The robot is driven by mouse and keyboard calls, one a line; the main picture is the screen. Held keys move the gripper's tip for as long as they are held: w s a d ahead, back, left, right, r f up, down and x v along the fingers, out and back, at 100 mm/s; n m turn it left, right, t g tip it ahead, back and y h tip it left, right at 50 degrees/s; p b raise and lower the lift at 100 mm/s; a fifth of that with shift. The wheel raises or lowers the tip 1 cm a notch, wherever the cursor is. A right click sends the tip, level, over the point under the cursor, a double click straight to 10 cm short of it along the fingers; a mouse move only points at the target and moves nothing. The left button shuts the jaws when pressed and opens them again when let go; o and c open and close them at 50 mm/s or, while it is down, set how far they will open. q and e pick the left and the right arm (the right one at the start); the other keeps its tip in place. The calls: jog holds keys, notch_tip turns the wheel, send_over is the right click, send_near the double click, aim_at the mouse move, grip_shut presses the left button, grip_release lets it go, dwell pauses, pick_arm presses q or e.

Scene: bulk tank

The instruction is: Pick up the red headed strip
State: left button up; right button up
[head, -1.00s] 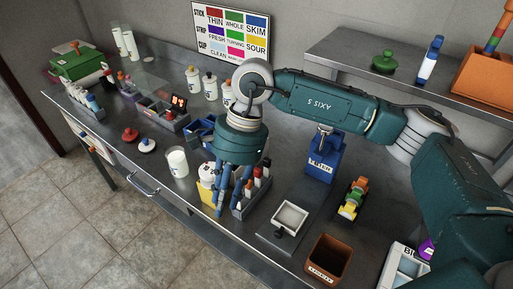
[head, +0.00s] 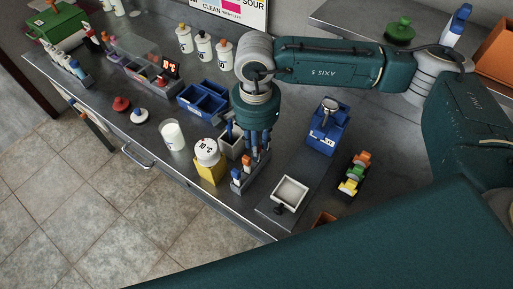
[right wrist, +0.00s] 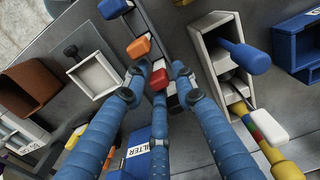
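The red headed strip (right wrist: 158,79) stands in the strip rack, its red head showing between my fingers in the right wrist view. An orange head (right wrist: 138,48) and a blue head (right wrist: 112,8) are close by in the same row. My right gripper (right wrist: 160,72) points down over the rack, with its blue fingers apart around the red head; I cannot tell whether any finger touches it. In the head view my right gripper (head: 257,158) hangs over the rack (head: 240,186) and partly hides the strips. My left gripper is not in view.
A grey holder (right wrist: 210,60) with blue and white headed items stands close beside the rack. A yellow block with a white timer (head: 207,152) is left of it. A white tray (head: 290,193) and a blue filter box (head: 327,128) are to the right.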

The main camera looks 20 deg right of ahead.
notch_tip(320, 180, down, 2)
jog(key=shift+s+f+p, duration=0.1)
jog(key=shift+p, duration=0.25)
jog(key=shift+f, duration=0.4)
jog(key=shift+c, duration=0.8)
jog(key=c, duration=0.5)
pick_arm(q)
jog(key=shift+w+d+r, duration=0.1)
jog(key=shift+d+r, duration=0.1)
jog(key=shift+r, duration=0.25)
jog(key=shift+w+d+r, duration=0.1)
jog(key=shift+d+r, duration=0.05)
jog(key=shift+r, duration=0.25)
pick_arm(e)
jog(key=shift+o, duration=0.2)
